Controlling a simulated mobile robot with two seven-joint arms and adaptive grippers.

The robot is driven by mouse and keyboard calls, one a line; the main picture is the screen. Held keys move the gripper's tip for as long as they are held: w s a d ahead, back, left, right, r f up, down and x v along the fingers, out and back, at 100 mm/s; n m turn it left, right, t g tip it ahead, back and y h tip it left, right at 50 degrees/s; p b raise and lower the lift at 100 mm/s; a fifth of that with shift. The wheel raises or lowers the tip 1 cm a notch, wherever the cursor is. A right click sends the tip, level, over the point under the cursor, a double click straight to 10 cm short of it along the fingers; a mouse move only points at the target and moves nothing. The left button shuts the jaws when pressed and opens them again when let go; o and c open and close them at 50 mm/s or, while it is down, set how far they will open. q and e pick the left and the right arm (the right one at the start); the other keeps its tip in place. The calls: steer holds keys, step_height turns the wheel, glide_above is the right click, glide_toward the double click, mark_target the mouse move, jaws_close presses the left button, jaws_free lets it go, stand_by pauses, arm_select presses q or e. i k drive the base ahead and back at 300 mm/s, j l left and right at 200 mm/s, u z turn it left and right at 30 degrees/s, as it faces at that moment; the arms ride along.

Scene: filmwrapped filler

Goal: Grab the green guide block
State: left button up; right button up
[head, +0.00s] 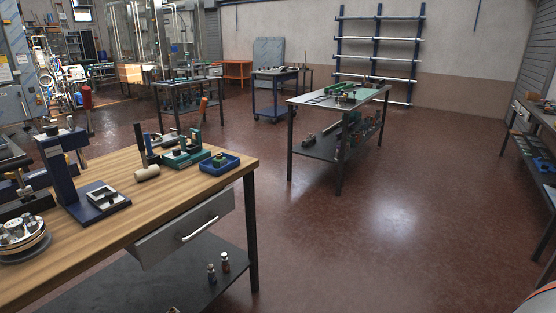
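A green block-like fixture (187,157) stands on the wooden workbench (100,240) at the left, near its far edge. A smaller dark-and-green piece (219,160) sits in a shallow blue tray (231,167) just right of it. I cannot tell which of these is the green guide block; both are small in the view. Neither of my grippers is in view.
A blue press-like stand (62,175) and a pale cylinder (147,173) are on the same bench, above its grey drawer (185,230). A green-topped table (310,99) stands farther back. The red-brown floor (390,230) is clear at centre and right.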

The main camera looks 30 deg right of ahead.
mark_target(218, 163)
steer(key=z, duration=0.4)
steer(key=i+l+u, duration=0.1)
steer(key=i+l, duration=0.15)
steer(key=i+l+u, duration=0.1)
steer(key=l, duration=0.25)
steer(key=i+l, duration=0.3)
steer(key=i+l+u, duration=0.25)
steer(key=i+l, duration=0.15)
steer(key=l, duration=0.3)
steer(key=i+l+u, duration=0.1)
steer(key=l, duration=0.3)
steer(key=i+l, duration=0.25)
steer(key=l, duration=0.15)
steer(key=i+l+u, duration=0.15)
steer(key=l, duration=0.2)
